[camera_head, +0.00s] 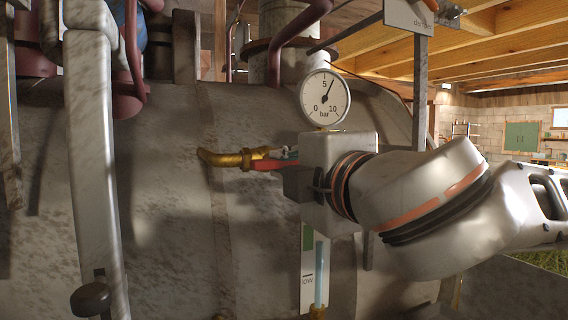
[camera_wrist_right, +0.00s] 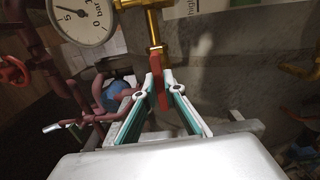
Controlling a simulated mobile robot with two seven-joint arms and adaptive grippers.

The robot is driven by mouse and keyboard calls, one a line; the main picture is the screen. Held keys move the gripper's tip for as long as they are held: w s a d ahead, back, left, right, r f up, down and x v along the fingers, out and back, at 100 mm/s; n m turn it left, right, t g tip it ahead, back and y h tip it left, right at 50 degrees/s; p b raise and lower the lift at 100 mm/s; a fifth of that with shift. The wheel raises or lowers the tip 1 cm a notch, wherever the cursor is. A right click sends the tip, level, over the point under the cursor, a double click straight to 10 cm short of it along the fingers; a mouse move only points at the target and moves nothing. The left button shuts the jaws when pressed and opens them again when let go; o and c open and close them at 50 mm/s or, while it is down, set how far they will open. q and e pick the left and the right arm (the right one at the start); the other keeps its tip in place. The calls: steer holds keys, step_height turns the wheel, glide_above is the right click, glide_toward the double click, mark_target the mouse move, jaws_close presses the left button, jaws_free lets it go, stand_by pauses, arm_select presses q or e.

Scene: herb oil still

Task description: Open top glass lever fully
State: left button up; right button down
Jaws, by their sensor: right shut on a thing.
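The top glass lever (camera_head: 272,165) is a red handle on a brass valve (camera_head: 230,159) on the front of the boiler. In the head view it points right, roughly level, toward my right gripper (camera_head: 290,160). In the right wrist view the red lever (camera_wrist_right: 161,95) lies between the two fingers of the right gripper (camera_wrist_right: 160,88), which is shut on it. There it runs roughly in line with the brass fitting (camera_wrist_right: 154,32). My right wrist hides part of the sight glass (camera_head: 321,272) below. My left gripper is not in view.
A round pressure gauge (camera_head: 325,98) stands close above my right gripper. A worn grey upright bar (camera_head: 92,160) with a black knob (camera_head: 90,298) is on the left. Dark red pipes (camera_head: 131,50) run at the upper left. The boiler front (camera_head: 160,200) between is clear.

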steer(key=c, duration=2.1)
jaws_free()
steer(key=shift+c, duration=0.2)
steer(key=v, duration=0.7)
steer(key=shift+s, duration=0.3)
